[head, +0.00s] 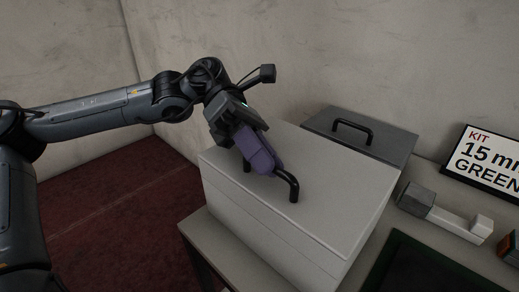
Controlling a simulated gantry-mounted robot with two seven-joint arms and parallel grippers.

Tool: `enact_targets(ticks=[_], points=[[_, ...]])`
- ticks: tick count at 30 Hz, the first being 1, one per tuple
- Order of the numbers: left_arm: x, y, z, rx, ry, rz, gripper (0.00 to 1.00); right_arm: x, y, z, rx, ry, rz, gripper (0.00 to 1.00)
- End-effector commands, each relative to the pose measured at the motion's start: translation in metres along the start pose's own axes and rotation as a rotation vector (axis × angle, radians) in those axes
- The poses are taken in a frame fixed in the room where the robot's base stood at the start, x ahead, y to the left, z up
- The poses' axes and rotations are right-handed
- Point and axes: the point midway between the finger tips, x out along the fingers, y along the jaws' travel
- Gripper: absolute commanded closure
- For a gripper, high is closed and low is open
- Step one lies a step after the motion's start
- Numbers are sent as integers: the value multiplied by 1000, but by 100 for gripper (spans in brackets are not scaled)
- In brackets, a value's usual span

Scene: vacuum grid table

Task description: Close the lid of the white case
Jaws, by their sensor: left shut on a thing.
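The white case (262,216) stands on the table, in the middle of the head view. Its lid (330,200) lies flat over the top, with a thin seam along the front edge. A black bar handle (293,189) rises from the lid. My left gripper (276,170), with purple fingers, is over the lid and shut on this handle. The fingers hide the handle's middle part. My right gripper does not show.
A dark grey case (372,152) with a black handle stands behind the white case. To the right are a grey and white block piece (440,208), a framed sign (485,160) and a dark tray (425,270). The table's left edge (200,245) is close to the white case.

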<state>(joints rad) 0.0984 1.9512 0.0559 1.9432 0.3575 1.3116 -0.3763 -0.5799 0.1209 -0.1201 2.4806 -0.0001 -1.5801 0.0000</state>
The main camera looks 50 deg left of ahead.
Motion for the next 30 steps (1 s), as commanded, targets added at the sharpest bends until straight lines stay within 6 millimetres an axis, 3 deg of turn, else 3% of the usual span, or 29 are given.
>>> enact_targets(ticks=[9,10,14,30], points=[[1,2,-3,-7,6,-5,100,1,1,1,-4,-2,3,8],[1,2,-3,-8,6,-4,79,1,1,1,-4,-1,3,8],[1,2,-3,-7,5,-4,62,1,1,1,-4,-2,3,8],[-7,1,0,-6,1,-1,62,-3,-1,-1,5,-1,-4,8]])
